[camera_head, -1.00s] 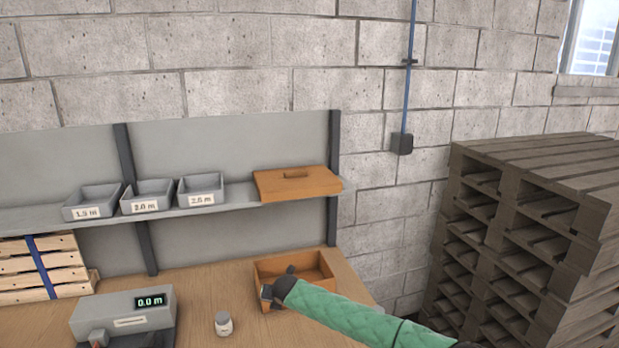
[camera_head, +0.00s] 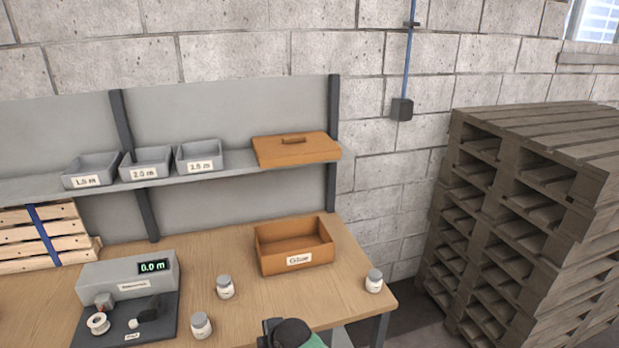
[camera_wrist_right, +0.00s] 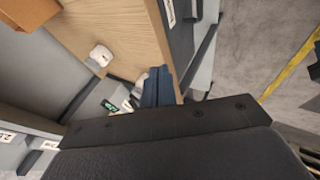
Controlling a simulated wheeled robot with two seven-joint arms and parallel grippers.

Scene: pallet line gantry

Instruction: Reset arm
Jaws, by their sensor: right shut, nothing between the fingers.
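My right gripper (camera_head: 270,330) is at the bottom edge of the head view, in front of the workbench's near side, with a bit of its green-sleeved arm showing. In the right wrist view its dark fingers (camera_wrist_right: 158,85) are together and hold nothing. My left gripper is in neither view.
The workbench (camera_head: 345,302) carries an open orange box (camera_head: 272,263), white jars (camera_head: 225,288) and a grey device reading 0.0 m (camera_head: 112,278). Above, a shelf (camera_head: 226,171) holds grey bins (camera_head: 147,163) and an orange lid (camera_head: 296,150). Stacked pallets (camera_head: 540,200) stand right.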

